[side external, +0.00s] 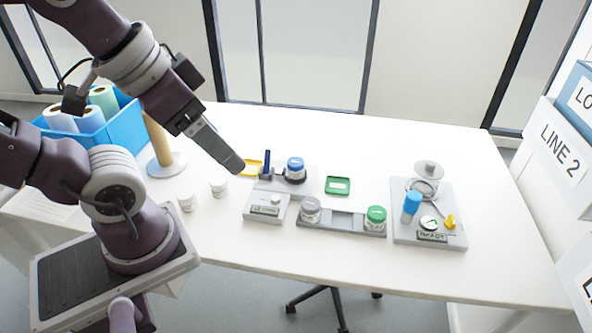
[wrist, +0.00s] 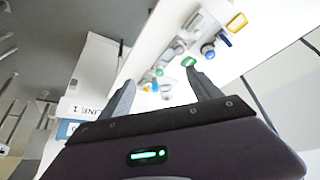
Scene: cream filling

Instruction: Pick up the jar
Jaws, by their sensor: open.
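Several small jars stand on the white table. A blue-lidded jar (side external: 295,166) sits on a dark round holder at the back. A grey-lidded jar (side external: 311,207) and a green-lidded jar (side external: 376,215) stand at the two ends of a grey rack. Two small white jars (side external: 188,202) (side external: 219,187) stand on the left. My gripper (side external: 236,164) is above the table, left of the blue-lidded jar and apart from it. In the wrist view my gripper (wrist: 158,84) is open with nothing between its fingers; the blue lid (wrist: 208,50) shows beyond the right finger.
A yellow tray (side external: 250,168) and a green tray (side external: 338,186) lie near the jars. A display box (side external: 266,206) stands in front. A grey station (side external: 430,231) with a blue-capped bottle (side external: 411,204) is on the right. A wooden post (side external: 158,140) and blue bin (side external: 122,124) are left.

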